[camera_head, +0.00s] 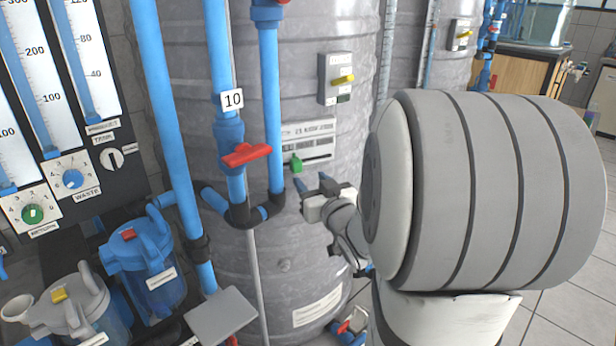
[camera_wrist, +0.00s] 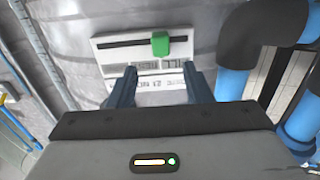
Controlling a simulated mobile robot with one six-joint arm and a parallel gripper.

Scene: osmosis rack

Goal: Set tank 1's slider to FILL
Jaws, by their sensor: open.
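The slider panel (camera_head: 318,131) is a pale plate on the large grey tank (camera_head: 305,35) in the middle of the head view. Its green knob (camera_head: 296,162) sits toward the panel's left end there. In the wrist view the panel (camera_wrist: 112,62) appears upside down, with the green knob (camera_wrist: 160,43) right of the middle of a black slot. The panel lettering is too small to read surely. My gripper (camera_head: 311,181) is open and empty, just below the panel. Its two fingers (camera_wrist: 159,71) are apart, with the knob beyond and roughly between them, not touched.
A blue pipe with a red valve handle (camera_head: 246,154) stands left of the panel. Black pipe elbows (camera_wrist: 262,35) show close on the right in the wrist view. Filter housings (camera_head: 142,262) stand at lower left.

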